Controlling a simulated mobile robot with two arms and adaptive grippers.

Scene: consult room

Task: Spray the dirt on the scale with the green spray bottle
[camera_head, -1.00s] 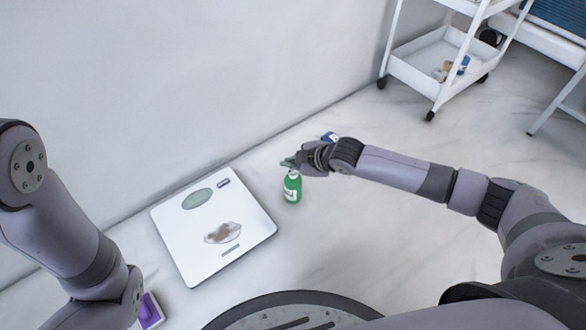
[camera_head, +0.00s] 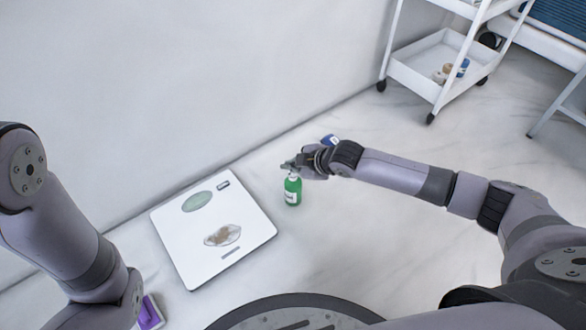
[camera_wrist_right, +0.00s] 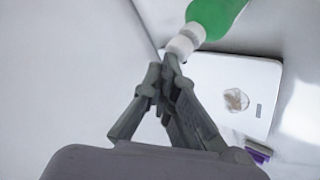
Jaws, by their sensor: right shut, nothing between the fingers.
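The green spray bottle (camera_head: 293,191) stands on the floor just right of the white scale (camera_head: 178,238). A brown dirt patch (camera_head: 222,235) lies on the scale's lower half. My right gripper (camera_head: 288,164) is at the top of the bottle, its fingers closed together. In the right wrist view the fingertips (camera_wrist_right: 163,76) meet beside the bottle's white cap (camera_wrist_right: 186,41), with nothing between them. I cannot tell whether they touch the cap. The bottle's green body (camera_wrist_right: 214,14) is cut off by the top edge. My left arm shows at the left, but its gripper is out of view.
A purple and white item (camera_head: 150,312) lies on the floor near my left arm. A blue item (camera_head: 329,139) lies behind my right gripper. A white trolley (camera_head: 420,72) with small items stands at the back right. A wall runs behind the scale. Floor right of the bottle is clear.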

